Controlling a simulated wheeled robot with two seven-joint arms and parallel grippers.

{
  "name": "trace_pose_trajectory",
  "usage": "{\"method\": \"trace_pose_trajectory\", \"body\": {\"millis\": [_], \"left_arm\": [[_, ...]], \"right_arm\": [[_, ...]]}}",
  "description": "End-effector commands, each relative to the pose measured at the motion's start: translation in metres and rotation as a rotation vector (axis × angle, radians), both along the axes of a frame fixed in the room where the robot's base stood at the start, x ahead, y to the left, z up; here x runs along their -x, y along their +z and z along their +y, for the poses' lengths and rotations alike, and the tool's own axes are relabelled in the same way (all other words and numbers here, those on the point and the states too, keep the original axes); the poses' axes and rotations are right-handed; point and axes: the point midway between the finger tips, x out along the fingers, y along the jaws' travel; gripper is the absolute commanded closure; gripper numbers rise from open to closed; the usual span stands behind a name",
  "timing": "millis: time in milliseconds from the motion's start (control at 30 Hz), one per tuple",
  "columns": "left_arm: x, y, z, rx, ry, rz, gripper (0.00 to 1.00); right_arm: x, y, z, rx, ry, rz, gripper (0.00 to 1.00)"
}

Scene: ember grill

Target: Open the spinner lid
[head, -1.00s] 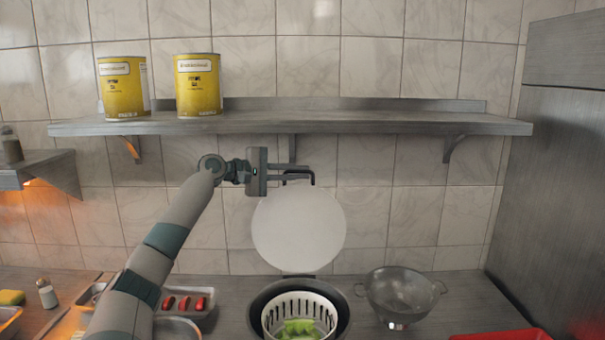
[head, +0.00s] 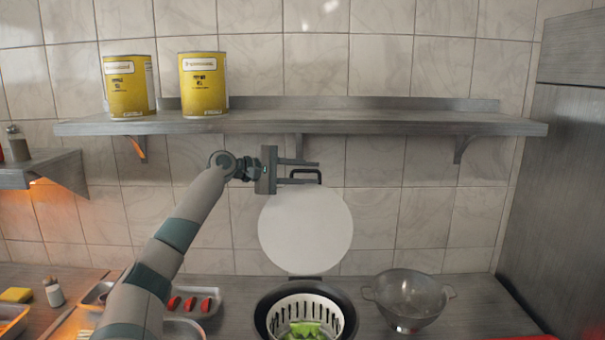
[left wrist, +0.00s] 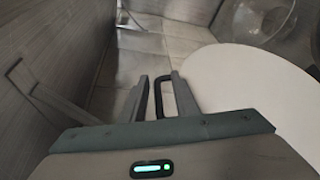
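The spinner lid (head: 305,231), a white disc with a black handle (head: 306,171), stands upright at the back of the black spinner (head: 262,312). The white slotted basket (head: 334,309) inside is uncovered and holds green leaves (head: 305,330). My left gripper (head: 316,172) is at the top of the lid, its fingers spread apart by the handle. In the left wrist view the handle (left wrist: 160,80) shows between the two fingers, with a gap on at least one side. The lid (left wrist: 250,85) also shows there. My right gripper is not in view.
A steel shelf (head: 400,124) with two yellow cans runs just above my left gripper; its bracket (head: 299,147) is close behind. A metal colander (head: 408,300) stands right of the spinner. A tray with red items (head: 213,309) is to the left.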

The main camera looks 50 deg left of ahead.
Motion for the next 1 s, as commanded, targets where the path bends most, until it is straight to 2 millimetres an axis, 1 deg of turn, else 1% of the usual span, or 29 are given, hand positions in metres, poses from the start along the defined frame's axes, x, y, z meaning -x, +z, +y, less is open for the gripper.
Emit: {"method": "trace_pose_trajectory", "body": {"millis": [167,367,667,1000], "left_arm": [[0.005,0.0,0.002,-0.001,0.002,-0.001,0.72],[0.021,0.0,0.008,-0.003,0.002,0.0,0.72],[0.065,0.007,0.022,-0.003,0.0,-0.001,0.72],[0.123,0.018,0.04,0.0,0.0,0.0,0.72]], "right_arm": [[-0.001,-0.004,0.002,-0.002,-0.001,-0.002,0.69],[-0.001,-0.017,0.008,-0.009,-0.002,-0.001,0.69],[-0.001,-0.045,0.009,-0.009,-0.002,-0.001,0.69],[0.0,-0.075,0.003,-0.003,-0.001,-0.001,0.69]]}}
